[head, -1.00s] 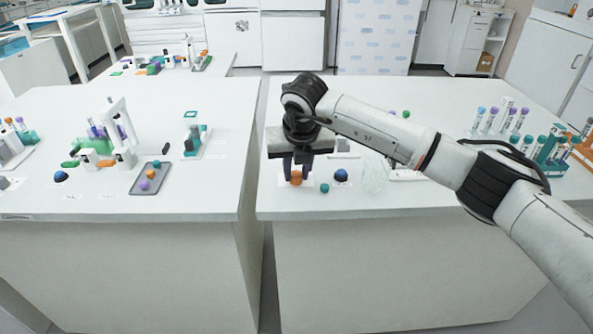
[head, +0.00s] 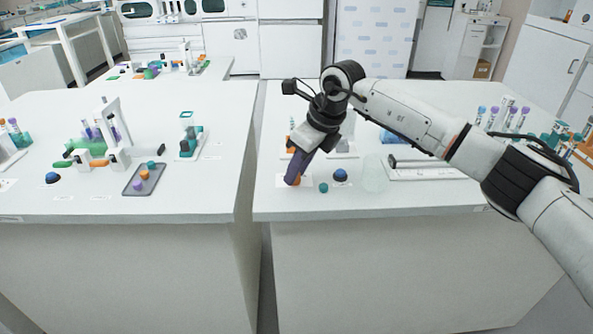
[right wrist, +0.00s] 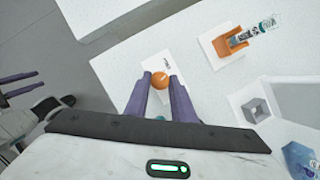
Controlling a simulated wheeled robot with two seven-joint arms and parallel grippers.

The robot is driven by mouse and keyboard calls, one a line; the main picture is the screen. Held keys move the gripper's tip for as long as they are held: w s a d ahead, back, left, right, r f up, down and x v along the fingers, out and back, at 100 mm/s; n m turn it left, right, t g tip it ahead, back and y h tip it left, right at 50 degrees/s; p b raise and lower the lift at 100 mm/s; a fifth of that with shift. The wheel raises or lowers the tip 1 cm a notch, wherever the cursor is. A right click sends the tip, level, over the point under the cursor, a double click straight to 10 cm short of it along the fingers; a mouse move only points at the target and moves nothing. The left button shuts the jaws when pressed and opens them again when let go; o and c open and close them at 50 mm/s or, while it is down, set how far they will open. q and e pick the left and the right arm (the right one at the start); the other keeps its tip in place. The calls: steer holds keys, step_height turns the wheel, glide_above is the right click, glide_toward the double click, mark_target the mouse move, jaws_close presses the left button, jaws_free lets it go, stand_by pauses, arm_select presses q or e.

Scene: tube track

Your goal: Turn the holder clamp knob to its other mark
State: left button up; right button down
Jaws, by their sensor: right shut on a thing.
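The orange knob (right wrist: 160,80) sits on a small white plate (right wrist: 186,88) with dark marks beside it in the right wrist view. My right gripper (right wrist: 160,77) points down at it, with its purple fingers shut on the knob's two sides. In the head view the fingers of my right gripper (head: 294,180) largely cover the knob. Which mark the knob points at cannot be told. An orange holder (right wrist: 226,41) on a white base holds a labelled tube near the knob. My left gripper (right wrist: 8,91) shows at the left edge of the right wrist view, fingers apart and empty.
A clear round dish (head: 374,176) stands further right. The table's front edge is close by.

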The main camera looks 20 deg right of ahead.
steer(key=shift+w+d+r+n+g+y, duration=0.1)
steer(key=shift+n+g+y, duration=0.2)
steer(key=shift+n, duration=0.8)
steer(key=shift+w+d+n+g+y, duration=0.1)
steer(key=shift+n+g+y, duration=0.15)
steer(key=shift+n, duration=0.85)
steer(key=c, duration=1.5)
jaws_free()
steer(key=v, duration=1)
steer(key=shift+r, duration=0.1)
steer(key=shift+a, duration=0.1)
